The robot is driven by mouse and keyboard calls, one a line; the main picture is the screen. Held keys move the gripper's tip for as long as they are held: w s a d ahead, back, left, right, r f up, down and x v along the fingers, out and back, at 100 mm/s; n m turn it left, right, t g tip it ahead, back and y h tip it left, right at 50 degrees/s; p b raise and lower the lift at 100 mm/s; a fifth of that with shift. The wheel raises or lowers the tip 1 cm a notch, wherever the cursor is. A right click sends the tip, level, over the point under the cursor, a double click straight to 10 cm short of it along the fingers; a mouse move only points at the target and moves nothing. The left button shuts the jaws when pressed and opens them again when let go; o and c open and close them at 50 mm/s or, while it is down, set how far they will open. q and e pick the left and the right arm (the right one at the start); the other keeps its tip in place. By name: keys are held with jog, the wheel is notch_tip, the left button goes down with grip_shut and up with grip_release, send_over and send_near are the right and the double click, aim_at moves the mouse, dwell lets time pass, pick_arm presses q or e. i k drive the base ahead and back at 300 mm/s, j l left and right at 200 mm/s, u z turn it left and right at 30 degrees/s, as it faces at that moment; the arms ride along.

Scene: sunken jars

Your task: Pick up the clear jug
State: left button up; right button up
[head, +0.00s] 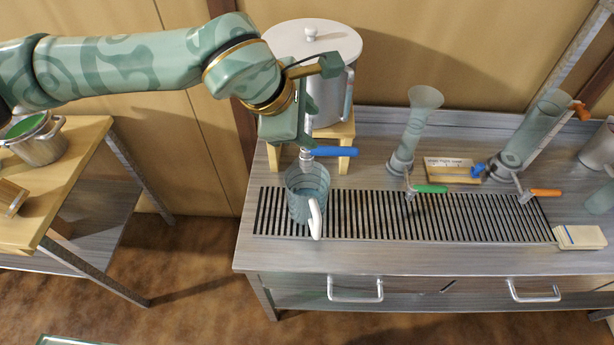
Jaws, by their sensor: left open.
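The clear jug (306,196) stands upright at the left end of the slatted drip grate (420,217) on the counter. Its pale handle (316,218) points toward the front. My left gripper (306,140) is open and empty, above and behind the jug, close to a tap with a blue lever (335,152). It appears apart from the jug, though the exact gap in depth is hard to tell. My right gripper is not in view.
A big lidded metal pot (318,48) stands on a wooden stool behind the jug. Taps with green (431,189) and orange (545,192) levers and tall glass funnels (415,130) stand to the right. A wooden table (62,185) is at left. The grate's middle is clear.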

aim_at(310, 205)
jog(key=l, duration=0.8)
jog(key=k+l+u, duration=0.15)
jog(key=l, duration=0.7)
